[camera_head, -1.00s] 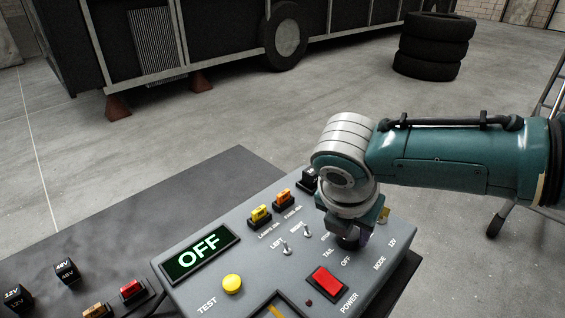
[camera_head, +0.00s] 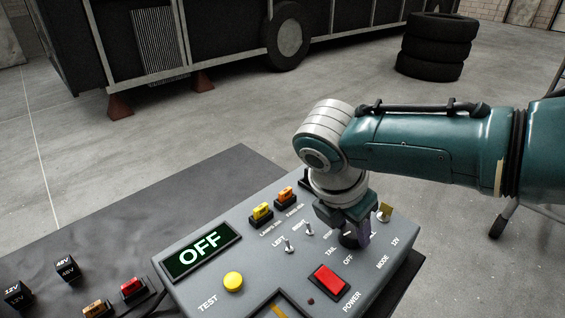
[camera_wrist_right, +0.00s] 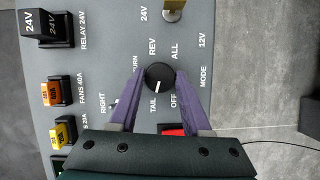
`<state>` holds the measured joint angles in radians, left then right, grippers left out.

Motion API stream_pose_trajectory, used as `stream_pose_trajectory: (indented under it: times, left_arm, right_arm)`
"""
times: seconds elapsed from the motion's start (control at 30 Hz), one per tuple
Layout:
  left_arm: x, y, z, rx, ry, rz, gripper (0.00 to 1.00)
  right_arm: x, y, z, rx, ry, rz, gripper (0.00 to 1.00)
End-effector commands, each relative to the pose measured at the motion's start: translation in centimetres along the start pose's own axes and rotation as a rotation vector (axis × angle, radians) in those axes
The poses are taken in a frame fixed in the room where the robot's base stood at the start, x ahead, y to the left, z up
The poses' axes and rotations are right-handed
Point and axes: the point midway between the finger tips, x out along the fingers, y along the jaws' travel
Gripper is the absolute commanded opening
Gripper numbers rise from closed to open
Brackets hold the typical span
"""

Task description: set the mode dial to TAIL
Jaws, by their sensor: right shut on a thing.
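The mode dial (camera_wrist_right: 160,72) is a round black knob on the grey control panel. It sits between the two purple fingers of my right gripper (camera_wrist_right: 156,82), which are shut on it. In the right wrist view its white pointer line points down and slightly left, nearer the TAIL label than OFF. In the head view my right gripper (camera_head: 357,238) comes down onto the panel (camera_head: 205,285) from above and mostly hides the dial. The panel's display (camera_head: 200,250) reads OFF. My left gripper is in neither view.
Close to the dial are a red power switch (camera_head: 328,281) and two small toggle switches (camera_head: 289,244). Yellow and orange fuses (camera_head: 262,213) sit along the panel's back. A yellow test button (camera_head: 233,282) is at left. Several loose relay and fuse blocks (camera_head: 67,268) lie on the dark bench.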

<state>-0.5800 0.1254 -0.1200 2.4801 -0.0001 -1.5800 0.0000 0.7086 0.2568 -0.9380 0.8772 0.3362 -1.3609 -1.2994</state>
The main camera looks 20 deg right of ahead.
Motion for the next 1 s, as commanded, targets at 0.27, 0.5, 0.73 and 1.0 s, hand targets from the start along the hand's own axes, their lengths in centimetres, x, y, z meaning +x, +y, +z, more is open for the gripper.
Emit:
stream_pose_trajectory:
  times: [0.27,0.5,0.73,1.0]
  left_arm:
    - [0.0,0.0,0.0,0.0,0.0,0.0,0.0]
    - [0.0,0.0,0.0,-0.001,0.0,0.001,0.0]
    - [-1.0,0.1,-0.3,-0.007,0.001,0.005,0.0]
    - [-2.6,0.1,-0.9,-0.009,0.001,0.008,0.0]
  right_arm:
    - [0.1,0.0,0.0,-0.001,-0.001,0.0,0.72]
    - [0.0,0.0,0.0,-0.001,0.0,0.0,0.78]
    - [-2.0,0.1,0.1,-0.001,0.001,0.004,0.78]
    - [-7.3,0.1,0.1,-0.002,0.001,0.005,0.78]
